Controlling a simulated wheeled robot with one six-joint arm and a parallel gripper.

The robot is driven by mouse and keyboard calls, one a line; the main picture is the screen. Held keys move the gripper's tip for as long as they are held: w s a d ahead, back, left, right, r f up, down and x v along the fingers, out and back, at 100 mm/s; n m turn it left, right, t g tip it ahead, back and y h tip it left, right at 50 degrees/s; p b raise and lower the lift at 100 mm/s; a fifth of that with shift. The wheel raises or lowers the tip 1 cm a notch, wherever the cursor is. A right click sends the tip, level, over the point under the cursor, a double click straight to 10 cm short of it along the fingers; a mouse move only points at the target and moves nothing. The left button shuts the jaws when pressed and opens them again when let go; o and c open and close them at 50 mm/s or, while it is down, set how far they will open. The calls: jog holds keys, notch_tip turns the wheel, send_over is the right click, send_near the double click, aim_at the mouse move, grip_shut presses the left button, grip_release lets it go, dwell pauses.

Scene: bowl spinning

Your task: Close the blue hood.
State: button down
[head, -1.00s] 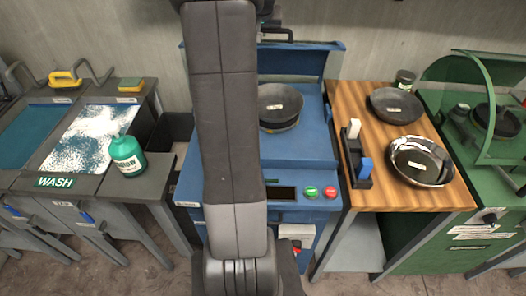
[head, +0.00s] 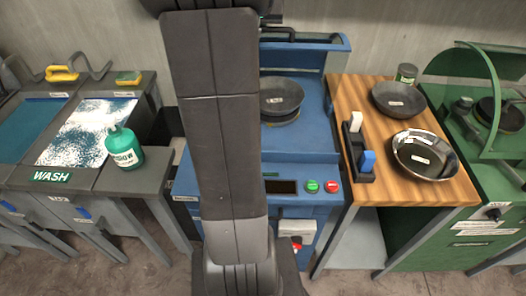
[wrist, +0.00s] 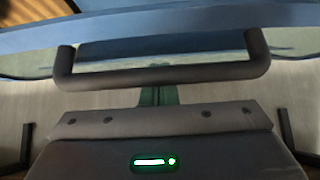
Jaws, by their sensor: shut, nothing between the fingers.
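The blue hood (head: 336,44) is raised at the back of the blue bowl-spinning machine (head: 315,150), its clear panel against the wall. Its dark handle (head: 292,32) shows at the top, partly hidden by my arm. In the wrist view the handle (wrist: 160,76) spans the picture, with the hood's pale blue edge (wrist: 220,18) beyond it. My gripper (wrist: 158,95) is shut and empty, its fingers pointing at the middle of the handle, close to it. Whether they touch it I cannot tell.
A dark bowl (head: 281,96) sits on the machine under the raised hood. Green and red buttons (head: 322,187) are on its front. A wooden table (head: 370,205) with bowls stands right, beside a green hooded machine (head: 490,150). A wash station with a green bottle (head: 124,150) stands left.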

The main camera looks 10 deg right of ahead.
jog(key=shift+s+r, duration=0.15)
jog(key=shift+s, duration=0.35)
jog(key=s+a+f+b, duration=0.2)
jog(key=s+f+b, duration=0.4)
jog(key=s, duration=0.4)
jog(key=s+a+f+b, duration=0.2)
jog(key=s+f+b, duration=0.4)
jog(key=s, duration=0.5)
jog(key=b, duration=0.2)
jog(key=shift+a+f+b, duration=0.25)
jog(key=shift+f+b, duration=0.1)
dwell(1.2)
jog(key=shift+s+r, duration=0.1)
jog(key=shift+r, duration=0.05)
